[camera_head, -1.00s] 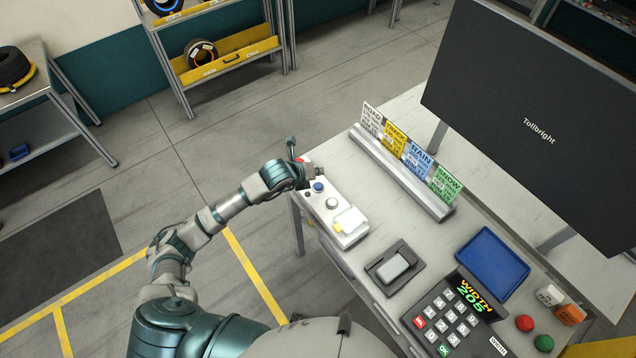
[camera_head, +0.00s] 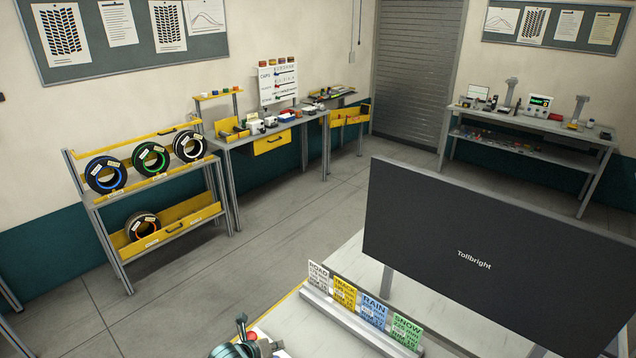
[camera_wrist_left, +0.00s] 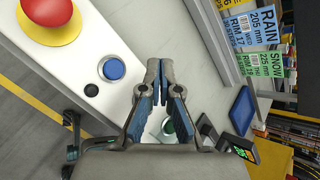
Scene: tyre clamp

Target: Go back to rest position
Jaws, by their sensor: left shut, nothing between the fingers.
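My left gripper shows at the bottom edge of the head view (camera_head: 241,319), beside a red button (camera_head: 252,337); most of the arm is out of frame. In the left wrist view the gripper (camera_wrist_left: 159,64) has its fingertips together with nothing between them. I cannot tell whether the gripper touches the box. My right gripper is not in view.
A rail with ROAD, TRACK, RAIN and SNOW cards (camera_head: 362,308) stands on the table, before a large dark monitor (camera_head: 470,260). A tyre rack (camera_head: 150,195) and workbenches line the walls. The floor (camera_head: 270,225) between is clear.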

